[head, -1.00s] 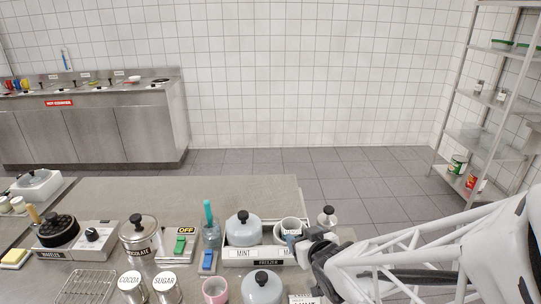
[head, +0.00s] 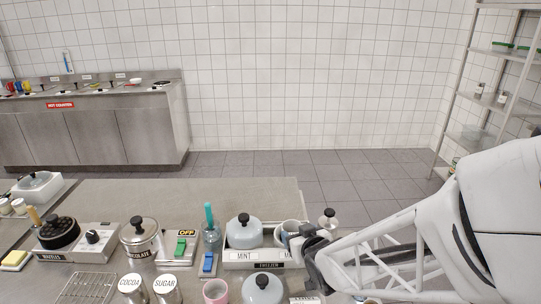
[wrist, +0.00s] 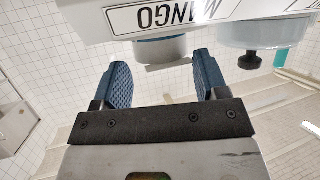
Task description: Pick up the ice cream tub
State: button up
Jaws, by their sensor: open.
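A grey-blue tub with a domed lid and black knob (head: 244,234) sits in the white freezer box (head: 236,256) above the MINT label. An open grey tub (head: 288,229) stands to its right in the same box, partly hidden by my gripper (head: 302,241). In the wrist view, which is upside down, a round grey tub (wrist: 160,50) shows beside the MANGO label, near the gap between my fingers (wrist: 160,80). The fingers are apart with nothing held between them. The lidded tub (wrist: 268,38) shows at the right there.
A loose grey domed lid with a black knob (head: 262,289) and a pink cup (head: 215,291) are in front of the freezer. A switch box (head: 180,246), chocolate pot (head: 140,236) and canisters (head: 166,290) stand left.

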aim_at(291, 227)
jog(key=shift+x, duration=1.45)
jog(key=shift+c, duration=0.5)
jog(key=c, duration=0.5)
